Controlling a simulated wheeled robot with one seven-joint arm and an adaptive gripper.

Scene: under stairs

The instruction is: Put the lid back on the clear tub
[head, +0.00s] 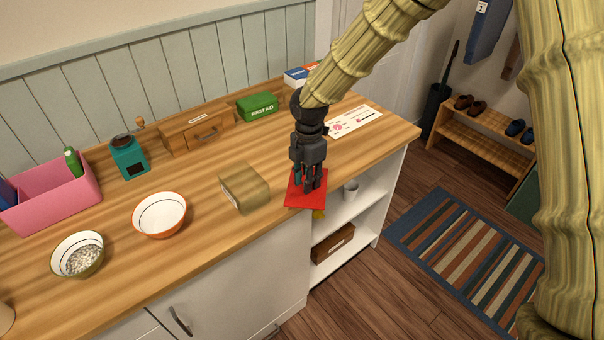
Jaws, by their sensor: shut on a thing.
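The red square lid (298,202) is at the counter's front edge, partly covered by my fingers. My gripper (311,188) points down and is shut on the lid. I cannot tell whether the lid touches the counter or hangs just above it. A box-shaped, see-through-looking tub (244,188) stands on the counter to the left of the lid, a short gap away. It has a brownish tint like the wood. I see no red lid on it.
On the wooden counter (215,225) are a white bowl (160,214), a bowl of pale bits (80,257), a pink bin (60,200), a teal grinder (129,158), a wooden drawer box (198,130) and a green first aid box (258,106). Open shelves (350,215) lie below right.

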